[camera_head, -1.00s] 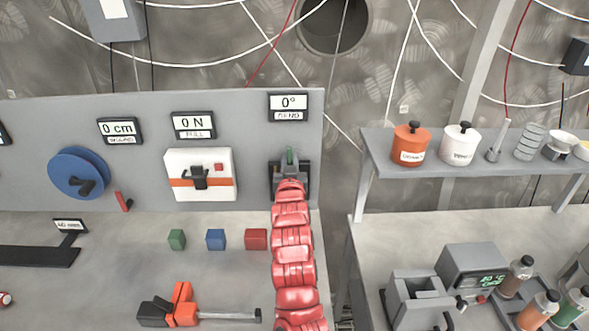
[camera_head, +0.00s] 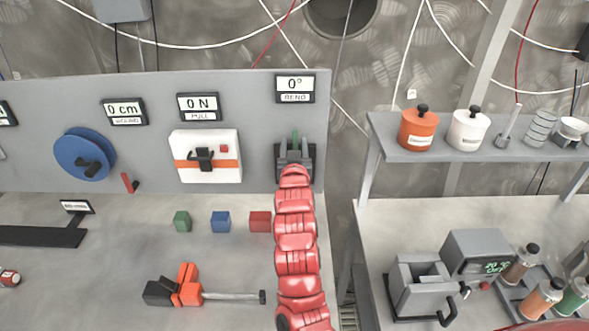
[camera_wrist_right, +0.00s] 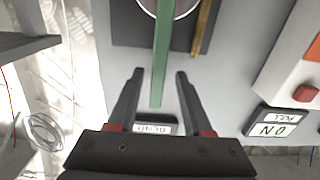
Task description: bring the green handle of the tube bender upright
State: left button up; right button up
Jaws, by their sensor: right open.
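The green handle (camera_head: 295,137) of the tube bender shows as a short strip just above my right gripper, under the display reading 0° BEND (camera_head: 295,88). In the right wrist view the handle is a long green bar (camera_wrist_right: 162,50). My right gripper (camera_head: 295,149) is at the bender on the panel, its red arm covering the lower part. In the right wrist view the gripper (camera_wrist_right: 160,76) is open, with the handle's end between its two fingers and visible gaps on both sides. The bender's dark plate (camera_wrist_right: 125,25) lies behind the handle. My left gripper is not in view.
Left of the bender on the panel are a white box with a dark handle (camera_head: 207,175) and a blue wheel (camera_head: 85,153). Small blocks, including a blue one (camera_head: 220,222), and an orange-black tool (camera_head: 180,288) are on the bench. A shelf (camera_head: 400,151) stands right.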

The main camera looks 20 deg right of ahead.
jog(key=p+v, duration=0.1)
jog(key=v, duration=1.5)
jog(key=shift+s, duration=0.1)
jog(key=shift+r, duration=0.1)
